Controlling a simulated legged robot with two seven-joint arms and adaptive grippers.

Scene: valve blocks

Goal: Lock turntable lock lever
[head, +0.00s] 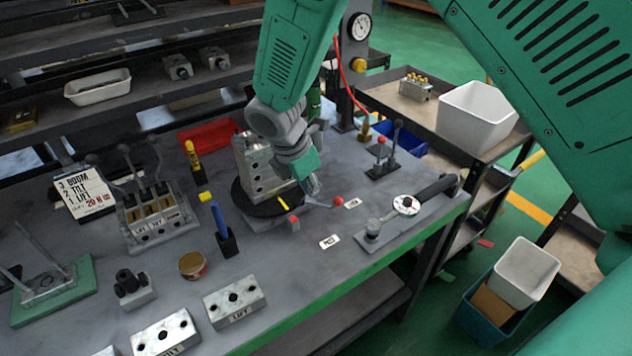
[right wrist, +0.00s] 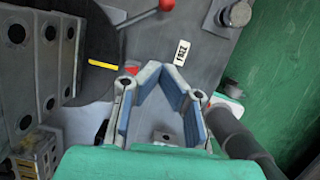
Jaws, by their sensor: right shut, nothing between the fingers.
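The turntable (head: 262,203) is a black disc on the bench with a grey metal valve block (head: 256,165) on top. The disc has a yellow mark near its rim, beside a red marker (head: 294,222) on the base. The lock lever is a thin rod with a red ball knob (head: 338,202) pointing right from the turntable; the knob also shows at the top of the right wrist view (right wrist: 166,5). My right gripper (head: 312,188) is close above the turntable's right side. In the right wrist view its fingers (right wrist: 160,70) are shut and empty, apart from the knob.
A clamp-like fixture with a black handle (head: 436,188) lies to the right. A small stand with upright levers (head: 382,165) is behind it. A blue-handled tool in a holder (head: 222,222) stands at left. White label plates (head: 330,241) lie on clear bench in front.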

